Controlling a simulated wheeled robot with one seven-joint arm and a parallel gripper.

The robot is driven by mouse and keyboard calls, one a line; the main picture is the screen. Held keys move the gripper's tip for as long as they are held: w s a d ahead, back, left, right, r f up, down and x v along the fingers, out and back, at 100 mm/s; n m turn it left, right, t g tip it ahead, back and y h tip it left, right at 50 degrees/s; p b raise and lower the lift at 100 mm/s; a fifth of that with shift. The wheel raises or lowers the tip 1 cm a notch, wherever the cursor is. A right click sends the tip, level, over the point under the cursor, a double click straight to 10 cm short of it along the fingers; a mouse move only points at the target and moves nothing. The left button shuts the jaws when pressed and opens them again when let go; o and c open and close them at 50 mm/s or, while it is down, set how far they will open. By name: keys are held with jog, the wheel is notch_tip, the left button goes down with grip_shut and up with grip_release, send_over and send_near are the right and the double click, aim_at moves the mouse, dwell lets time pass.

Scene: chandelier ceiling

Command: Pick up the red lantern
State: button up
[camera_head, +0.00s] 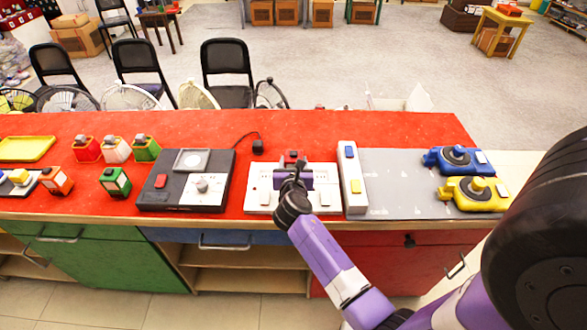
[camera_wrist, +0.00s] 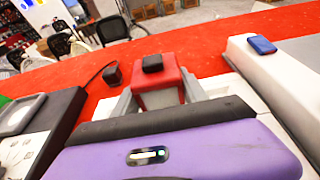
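A red lantern (camera_wrist: 161,90) with a dark top stands between the two grey fingers of my gripper (camera_wrist: 160,98) in the wrist view. The fingers lie against its left and right sides, and it looks gripped. In the head view, its red top (camera_head: 291,156) shows just past my gripper (camera_head: 294,168), over the back edge of a white panel (camera_head: 264,190). The purple gripper body hides its lower part, so I cannot tell whether it touches the surface.
A red block with a grey top (camera_head: 86,150) stands at the left on the red counter (camera_head: 215,124). A dark device (camera_head: 160,196) lies left of the panel and a tall white box (camera_head: 349,181) right of it. Blue (camera_head: 440,160) and yellow (camera_head: 464,197) devices stand farther right.

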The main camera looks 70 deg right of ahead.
grip_shut()
jog(key=shift+r, duration=0.15)
